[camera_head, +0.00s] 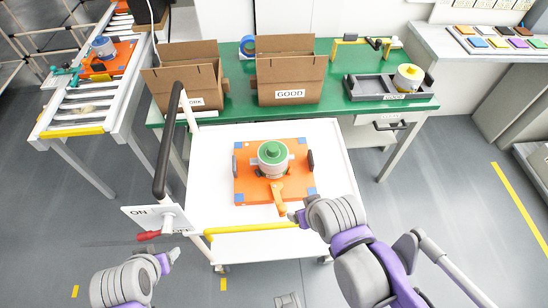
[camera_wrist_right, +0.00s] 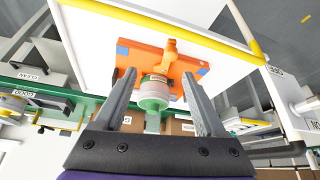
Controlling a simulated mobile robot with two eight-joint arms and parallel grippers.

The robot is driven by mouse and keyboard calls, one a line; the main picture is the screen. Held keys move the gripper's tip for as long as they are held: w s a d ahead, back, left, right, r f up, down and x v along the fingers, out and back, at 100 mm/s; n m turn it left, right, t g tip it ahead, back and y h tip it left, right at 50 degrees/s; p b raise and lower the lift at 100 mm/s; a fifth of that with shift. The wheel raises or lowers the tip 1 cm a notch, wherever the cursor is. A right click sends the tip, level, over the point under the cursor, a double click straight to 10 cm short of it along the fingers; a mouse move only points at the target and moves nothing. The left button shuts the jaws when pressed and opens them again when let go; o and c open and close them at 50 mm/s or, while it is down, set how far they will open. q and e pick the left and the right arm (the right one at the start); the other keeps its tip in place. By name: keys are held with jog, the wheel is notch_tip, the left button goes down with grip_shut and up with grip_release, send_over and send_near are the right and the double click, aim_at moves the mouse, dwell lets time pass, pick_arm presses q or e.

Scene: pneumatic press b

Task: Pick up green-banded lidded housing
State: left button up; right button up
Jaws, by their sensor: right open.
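The lidded housing (camera_head: 273,155) has a green lid with a knob and a pale body. It sits upright in an orange fixture (camera_head: 245,188) on the white cart top (camera_head: 212,150). In the right wrist view the housing (camera_wrist_right: 154,92) appears between my two open fingers, apart from them; the orange fixture (camera_wrist_right: 188,68) is behind it. My right gripper (camera_wrist_right: 159,75) is open and empty; in the head view it (camera_head: 292,215) is near the front of the fixture. My left gripper (camera_head: 172,256) is low at the left, near the cart's front; its jaw opening is unclear.
An orange clamp handle (camera_head: 279,196) projects at the fixture's front. A yellow rail (camera_head: 255,228) and a black upright handle (camera_head: 168,140) edge the cart. Behind stand cardboard boxes (camera_head: 290,80) and a grey tray (camera_head: 365,88) with a yellow-lidded housing (camera_head: 408,78).

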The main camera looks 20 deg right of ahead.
jog(key=shift+o, duration=0.3)
jog(key=shift+o, duration=0.4)
jog(key=shift+w+d, duration=0.2)
jog(key=w+d+r+m+t+h+b, duration=0.1)
jog(key=w+d+r+t+h+b, duration=0.1)
jog(key=w+d+t+b, duration=0.5)
jog(key=w+d+r+m+t+h+b, duration=0.15)
jog(key=w+d+t, duration=0.3)
jog(key=w, duration=0.45)
jog(key=n+g+y+b, duration=0.2)
jog(key=n+y+b, duration=0.65)
jog(key=y, duration=0.45)
send_near(277, 153)
jog(key=w, duration=0.1)
jog(key=shift+w+a+f, duration=0.35)
jog(key=shift+a+f, duration=0.05)
jog(key=shift+a, duration=0.1)
jog(key=shift+t, duration=0.25)
jog(key=x, duration=1)
pick_arm(q)
notch_tip(277, 153, down, 19)
jog(key=s, duration=0.1)
jog(key=shift+s+f+g, duration=0.2)
jog(key=shift+s+g, duration=0.2)
pick_arm(e)
grip_shut()
